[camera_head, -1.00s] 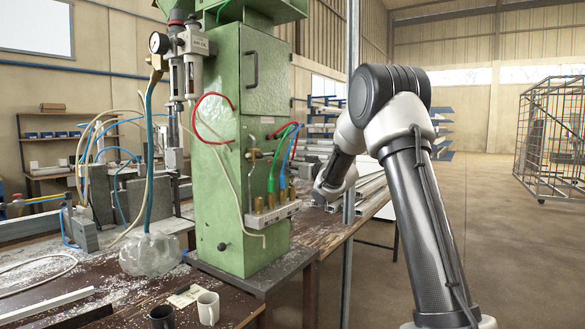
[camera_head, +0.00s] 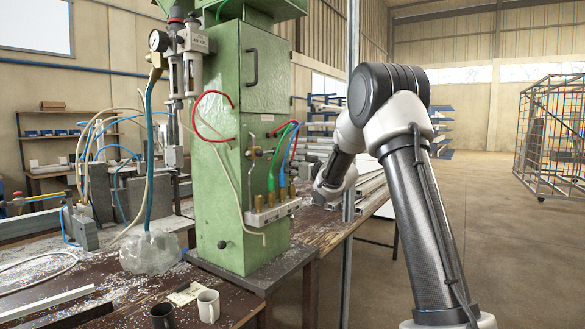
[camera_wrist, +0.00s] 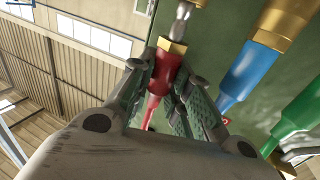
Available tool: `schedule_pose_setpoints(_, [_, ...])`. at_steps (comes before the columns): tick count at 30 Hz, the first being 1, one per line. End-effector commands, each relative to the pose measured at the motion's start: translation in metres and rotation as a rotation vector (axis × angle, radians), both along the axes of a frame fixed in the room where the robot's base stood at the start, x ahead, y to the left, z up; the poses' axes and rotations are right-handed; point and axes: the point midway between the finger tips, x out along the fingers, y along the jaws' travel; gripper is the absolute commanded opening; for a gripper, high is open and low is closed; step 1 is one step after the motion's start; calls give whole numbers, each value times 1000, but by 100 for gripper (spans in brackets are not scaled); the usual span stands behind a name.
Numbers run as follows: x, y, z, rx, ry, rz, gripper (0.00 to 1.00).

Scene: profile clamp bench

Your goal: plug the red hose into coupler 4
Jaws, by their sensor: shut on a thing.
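In the wrist view my gripper (camera_wrist: 163,74) is shut on the red hose's plug end (camera_wrist: 157,88). Its brass collar and steel tip (camera_wrist: 182,18) point up toward a brass coupler (camera_wrist: 200,2), partly cut off at the top edge. I cannot tell whether the tip touches or has entered it. In the head view the coupler block (camera_head: 272,213) sits on the green machine, with a free-looking brass coupler (camera_head: 259,201) at the left end and another (camera_head: 292,189) at the right end. My gripper in the head view is mostly hidden by my arm.
The green hose (camera_head: 271,181) and blue hose (camera_head: 282,178) stand in the middle couplers, close beside the red plug in the wrist view. The green machine column (camera_head: 222,190) stands left of my arm. Two mugs (camera_head: 208,306) stand on the bench in front.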

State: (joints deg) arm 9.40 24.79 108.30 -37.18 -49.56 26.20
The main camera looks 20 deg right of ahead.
Motion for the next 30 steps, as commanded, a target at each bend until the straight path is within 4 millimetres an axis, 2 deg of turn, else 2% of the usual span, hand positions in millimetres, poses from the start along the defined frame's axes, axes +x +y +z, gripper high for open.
schedule_pose_setpoints(30, [0, 0, -5, 0, -1, 0, 0])
